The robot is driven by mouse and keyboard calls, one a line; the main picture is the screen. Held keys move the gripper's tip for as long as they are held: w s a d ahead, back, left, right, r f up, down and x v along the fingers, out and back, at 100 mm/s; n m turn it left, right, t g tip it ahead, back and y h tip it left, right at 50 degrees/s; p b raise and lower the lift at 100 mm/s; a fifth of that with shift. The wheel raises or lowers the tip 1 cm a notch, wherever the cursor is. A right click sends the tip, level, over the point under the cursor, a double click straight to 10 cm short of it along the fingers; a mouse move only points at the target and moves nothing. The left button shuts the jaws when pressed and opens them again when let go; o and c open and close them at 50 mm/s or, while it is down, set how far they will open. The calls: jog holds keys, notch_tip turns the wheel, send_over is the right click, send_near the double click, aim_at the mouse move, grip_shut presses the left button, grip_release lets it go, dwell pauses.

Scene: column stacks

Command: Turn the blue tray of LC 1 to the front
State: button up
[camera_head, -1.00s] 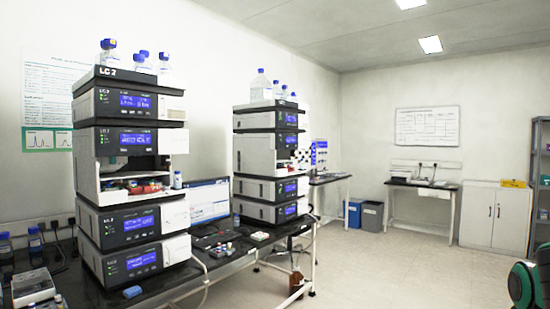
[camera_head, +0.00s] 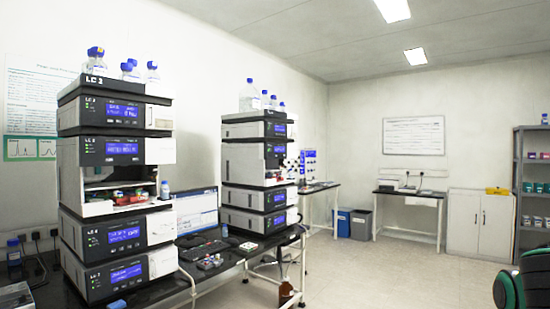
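The near instrument stack (camera_head: 103,114) at the left carries the label LC 2. Its open bay (camera_head: 118,182) holds small trays or vials in red, green and other colours, too small to tell apart. A second stack (camera_head: 246,161) stands farther back along the bench; its label cannot be read, and its open bay (camera_head: 278,163) shows only at a slant with some red in it. I cannot make out a blue tray of LC 1. My gripper is not in view.
The dark bench (camera_head: 165,289) runs along the left wall with a monitor (camera_head: 197,211) between the stacks. Solvent bottles (camera_head: 250,97) stand on top of both. Open floor (camera_head: 375,275) lies right of the bench. A shelf (camera_head: 531,170) and white cabinet (camera_head: 478,220) stand at the far right.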

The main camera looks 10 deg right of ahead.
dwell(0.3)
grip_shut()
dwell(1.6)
